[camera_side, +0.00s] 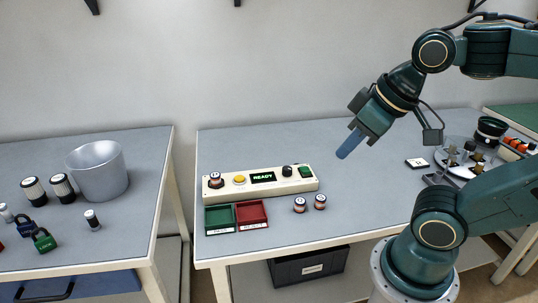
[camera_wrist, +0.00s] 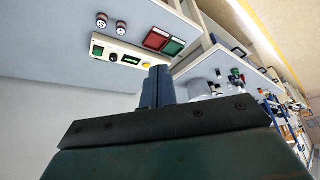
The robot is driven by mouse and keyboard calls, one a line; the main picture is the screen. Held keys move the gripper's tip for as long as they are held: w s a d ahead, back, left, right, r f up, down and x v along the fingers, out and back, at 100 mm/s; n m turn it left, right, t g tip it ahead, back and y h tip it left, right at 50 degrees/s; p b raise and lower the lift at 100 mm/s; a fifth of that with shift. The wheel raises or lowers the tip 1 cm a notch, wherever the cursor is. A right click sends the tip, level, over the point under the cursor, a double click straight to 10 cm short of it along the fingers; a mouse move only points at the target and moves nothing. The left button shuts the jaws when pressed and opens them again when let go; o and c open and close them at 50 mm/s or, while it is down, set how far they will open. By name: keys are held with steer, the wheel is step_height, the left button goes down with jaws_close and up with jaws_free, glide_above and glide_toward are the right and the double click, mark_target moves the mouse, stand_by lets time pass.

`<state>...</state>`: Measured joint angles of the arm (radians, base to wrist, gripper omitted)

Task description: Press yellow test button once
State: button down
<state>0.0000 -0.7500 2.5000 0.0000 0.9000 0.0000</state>
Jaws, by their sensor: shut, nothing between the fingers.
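The yellow test button (camera_side: 239,180) sits on the cream control panel (camera_side: 225,193), left of a lit display (camera_side: 263,177) that reads READY. In the wrist view the yellow button (camera_wrist: 146,64) shows at the end of the panel, just above and left of my fingertips in the picture. My gripper (camera_side: 343,155) is shut and empty. It hangs tilted in the air above the table, to the right of the panel and clear of it. The blue fingers (camera_wrist: 158,72) are together in the wrist view.
A green tray (camera_side: 219,230) and a red tray (camera_side: 250,224) lie in front of the panel. Two small cylinders (camera_side: 300,205) stand right of them. A metal bucket (camera_side: 98,172) is on the left table, across a gap.

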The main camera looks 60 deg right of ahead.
steer(key=shift+w, duration=0.1)
steer(key=m+t+h, duration=0.1)
steer(key=m+t, duration=0.2)
steer(key=m, duration=0.8)
glide_above(242, 179)
step_height(242, 179, down, 16)
steer(key=shift+w, duration=0.1)
steer(key=shift+f, duration=4.35)
